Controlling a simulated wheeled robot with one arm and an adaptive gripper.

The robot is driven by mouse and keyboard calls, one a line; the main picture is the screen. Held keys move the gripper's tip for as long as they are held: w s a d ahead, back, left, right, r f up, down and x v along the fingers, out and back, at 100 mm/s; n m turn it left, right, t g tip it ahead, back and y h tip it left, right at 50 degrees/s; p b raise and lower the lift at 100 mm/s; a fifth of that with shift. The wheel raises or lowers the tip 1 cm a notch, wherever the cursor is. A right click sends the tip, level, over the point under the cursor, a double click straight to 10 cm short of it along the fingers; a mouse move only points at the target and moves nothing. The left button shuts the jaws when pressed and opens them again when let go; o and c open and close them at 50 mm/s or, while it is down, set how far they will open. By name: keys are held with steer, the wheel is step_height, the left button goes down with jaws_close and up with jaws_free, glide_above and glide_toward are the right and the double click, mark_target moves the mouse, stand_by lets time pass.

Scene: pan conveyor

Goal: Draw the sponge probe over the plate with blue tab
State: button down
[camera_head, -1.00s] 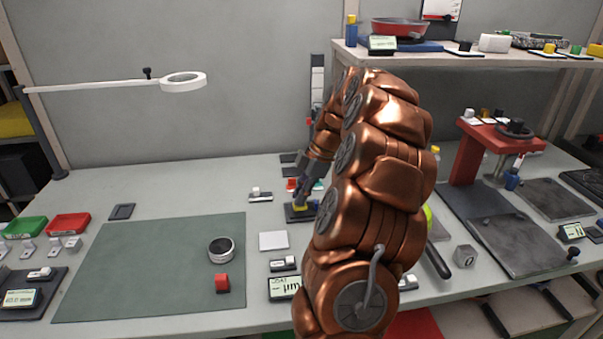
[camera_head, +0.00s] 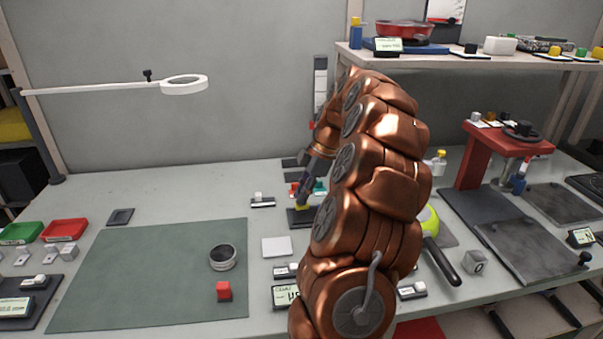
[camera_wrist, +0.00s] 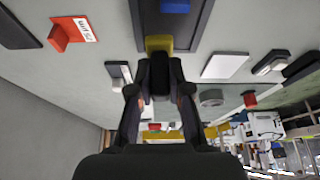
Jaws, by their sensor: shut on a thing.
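My gripper (camera_wrist: 159,85) is shut on the dark handle of the sponge probe, whose yellow sponge end (camera_wrist: 159,44) shows just beyond the fingertips in the wrist view. The sponge is at one end of a dark plate (camera_wrist: 150,18) that carries a blue tab (camera_wrist: 175,6). I cannot tell for sure whether the sponge touches the plate. In the head view the yellow sponge (camera_head: 303,206) is at the far edge of the dark plate (camera_head: 297,217). My arm hides part of the plate's right side there, and the blue tab is not clear.
A white square (camera_head: 276,247) lies nearer than the plate, with small dark-based pieces around it. A green mat (camera_head: 150,270) with a metal ring (camera_head: 222,257) and a red block (camera_head: 224,291) is at left. A red stand (camera_head: 480,150) is at right.

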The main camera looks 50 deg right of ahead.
steer(key=shift+r+p, duration=0.5)
steer(key=shift+r, duration=2.6)
